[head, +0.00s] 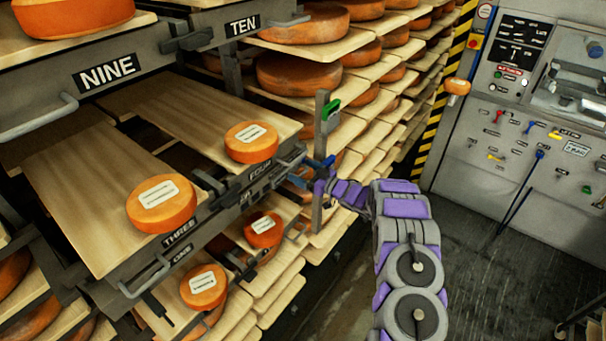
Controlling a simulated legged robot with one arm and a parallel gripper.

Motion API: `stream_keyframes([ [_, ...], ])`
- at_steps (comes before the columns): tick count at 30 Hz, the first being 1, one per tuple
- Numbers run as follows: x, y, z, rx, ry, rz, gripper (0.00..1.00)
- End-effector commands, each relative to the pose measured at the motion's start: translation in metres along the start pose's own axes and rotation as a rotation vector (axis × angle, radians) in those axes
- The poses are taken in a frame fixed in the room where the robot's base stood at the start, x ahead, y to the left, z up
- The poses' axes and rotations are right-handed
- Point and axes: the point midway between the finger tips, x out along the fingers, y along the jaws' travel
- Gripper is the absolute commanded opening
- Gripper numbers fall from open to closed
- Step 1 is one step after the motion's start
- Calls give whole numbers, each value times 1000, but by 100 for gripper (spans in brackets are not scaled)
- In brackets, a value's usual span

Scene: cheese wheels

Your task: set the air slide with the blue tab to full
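An upright grey slide post (318,205) stands at the front edge of the racks, just right of the FOUR shelf. A blue tab (321,162) sticks out about midway up it. A green tab (331,108) sits higher on the same post. My purple and grey arm reaches in from the lower right. My gripper (308,178) is at the post, just below the blue tab. It is small and partly hidden among the post and shelf fittings. I cannot tell whether it touches the tab or how its fingers stand. No scale marks are readable on the post.
Pulled-out shelves labelled THREE and FOUR carry orange labelled cheese wheels (252,142) left of the post. More cheese racks (300,76) stand behind. A grey control panel (520,150) with coloured handles is at right. Dark floor (475,265) is open between the arm and panel.

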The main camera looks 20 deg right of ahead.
Motion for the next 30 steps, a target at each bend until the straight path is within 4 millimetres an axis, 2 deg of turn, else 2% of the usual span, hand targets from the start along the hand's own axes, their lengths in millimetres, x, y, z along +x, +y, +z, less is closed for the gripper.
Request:
stream_keyframes([
  [10,-2,-2,0,1,-2,-2,98],
  [14,-12,-2,1,2,-3,-1,98],
  [17,-28,-1,1,2,-3,1,98],
  [30,-126,3,1,4,-2,4,98],
])
